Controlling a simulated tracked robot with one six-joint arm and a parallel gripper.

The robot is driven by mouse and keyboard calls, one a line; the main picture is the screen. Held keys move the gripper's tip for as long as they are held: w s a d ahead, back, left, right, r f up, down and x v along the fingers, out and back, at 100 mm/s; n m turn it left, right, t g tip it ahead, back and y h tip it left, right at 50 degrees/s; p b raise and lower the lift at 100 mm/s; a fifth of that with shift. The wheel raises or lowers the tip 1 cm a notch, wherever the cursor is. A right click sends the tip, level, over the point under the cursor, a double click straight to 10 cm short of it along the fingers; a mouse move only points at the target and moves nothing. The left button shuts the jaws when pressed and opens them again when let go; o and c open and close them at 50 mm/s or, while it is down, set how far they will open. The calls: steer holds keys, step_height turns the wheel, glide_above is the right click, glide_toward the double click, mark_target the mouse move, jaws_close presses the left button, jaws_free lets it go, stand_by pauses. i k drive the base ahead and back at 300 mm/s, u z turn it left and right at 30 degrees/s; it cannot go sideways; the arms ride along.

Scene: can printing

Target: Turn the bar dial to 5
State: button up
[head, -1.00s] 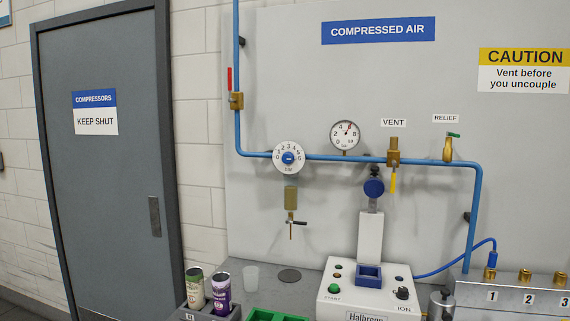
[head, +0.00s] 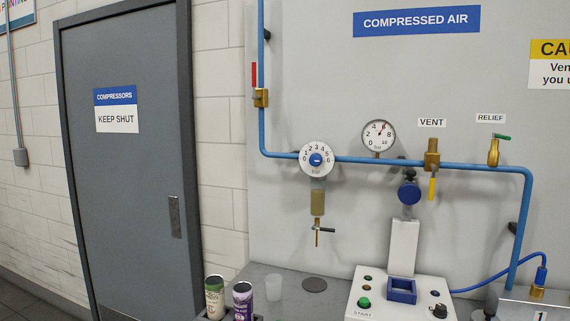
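The bar dial (head: 317,159) is a round white face with black numbers 0 to 6 and a blue centre knob, set on the blue pipe. A small pale mark shows on the knob, too small to tell which number it points to. My gripper is not in view.
A bench (head: 330,306) runs below, with two cans (head: 243,301) in a holder, a clear cup (head: 274,287) and a white machine (head: 403,299). A red-handled valve (head: 260,97) is left of the dial. The yellow-handled vent valve (head: 432,158) and relief valve (head: 493,152) are right. A grey door (head: 130,190) stands left.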

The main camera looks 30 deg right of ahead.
mark_target(315, 159)
steer(key=u, duration=0.55)
steer(key=i, duration=1.2)
steer(key=z, duration=0.05)
